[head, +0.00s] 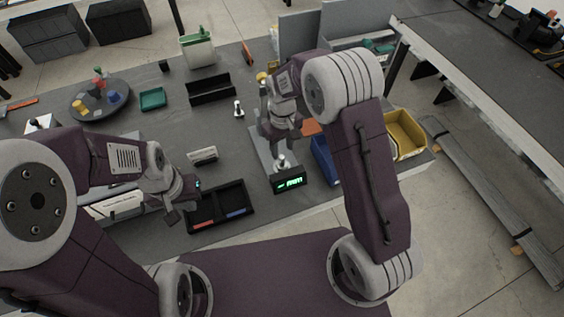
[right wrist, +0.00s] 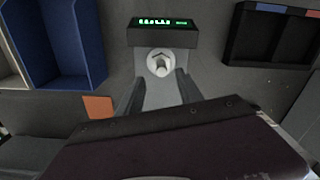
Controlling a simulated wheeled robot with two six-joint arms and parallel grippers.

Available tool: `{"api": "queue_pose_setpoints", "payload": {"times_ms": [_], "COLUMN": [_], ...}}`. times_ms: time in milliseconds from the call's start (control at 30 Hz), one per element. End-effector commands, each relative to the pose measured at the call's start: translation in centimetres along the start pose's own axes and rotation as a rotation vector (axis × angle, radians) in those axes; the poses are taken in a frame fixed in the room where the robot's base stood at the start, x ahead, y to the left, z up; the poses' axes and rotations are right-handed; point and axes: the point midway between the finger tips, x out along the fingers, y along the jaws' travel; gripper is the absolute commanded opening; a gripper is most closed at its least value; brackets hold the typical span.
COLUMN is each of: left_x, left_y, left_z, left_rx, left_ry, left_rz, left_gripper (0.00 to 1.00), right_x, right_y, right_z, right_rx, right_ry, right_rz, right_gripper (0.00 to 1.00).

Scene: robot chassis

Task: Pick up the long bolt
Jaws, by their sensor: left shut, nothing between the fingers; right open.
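A metal bolt (head: 282,161) stands head up on the plate of a scale (head: 289,182) with a green lit display. In the right wrist view the bolt (right wrist: 160,63) is just beyond the fingertips, roughly centred between them. My right gripper (right wrist: 161,88) is open and empty over the scale plate. It also shows in the head view, behind the bolt (head: 280,140). A second bolt (head: 239,109) stands on the table further back; I cannot tell which bolt is longer. My left gripper (head: 172,214) is shut and empty, left of the black tray.
A black divided tray (head: 219,220) lies left of the scale. A blue bin (head: 323,160) and a yellow bin (head: 405,135) stand to the right. A black open box (head: 210,90), a green tray (head: 153,98) and a round turntable (head: 82,106) are further back.

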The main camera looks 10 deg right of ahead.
Motion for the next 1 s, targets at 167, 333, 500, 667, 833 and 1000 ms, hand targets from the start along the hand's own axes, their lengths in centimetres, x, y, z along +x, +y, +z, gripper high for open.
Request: {"api": "queue_pose_setpoints", "payload": {"times_ms": [167,333,500,667,833,1000], "left_x": [-0.1,-0.3,-0.4,-0.4,-0.4,-0.4], "left_y": [0.0,0.0,0.0,0.0,0.0,0.0], "left_z": [0.0,0.0,-0.1,-0.1,0.0,0.0], "left_rx": [0.000,0.000,0.000,0.000,0.000,0.000], "left_ry": [0.000,0.000,0.000,0.000,0.000,0.000], "left_rz": [0.000,0.000,0.000,0.000,0.000,0.000], "left_gripper": [0.00,0.00,0.00,0.00,0.00,0.00], "right_x": [1.6,3.2,6.1,6.9,6.8,6.8], "right_y": [0.0,-0.1,-0.1,-0.1,-0.1,-0.1], "right_z": [0.0,0.1,0.1,0.1,0.1,0.1], "right_rx": [0.000,0.000,0.000,0.000,0.000,0.000], "right_ry": [0.000,-0.004,-0.003,0.000,0.001,0.001], "right_rz": [0.000,-0.001,-0.001,0.000,0.000,0.000], "right_gripper": [0.43,0.43,0.43,0.43,0.32,0.00]}}
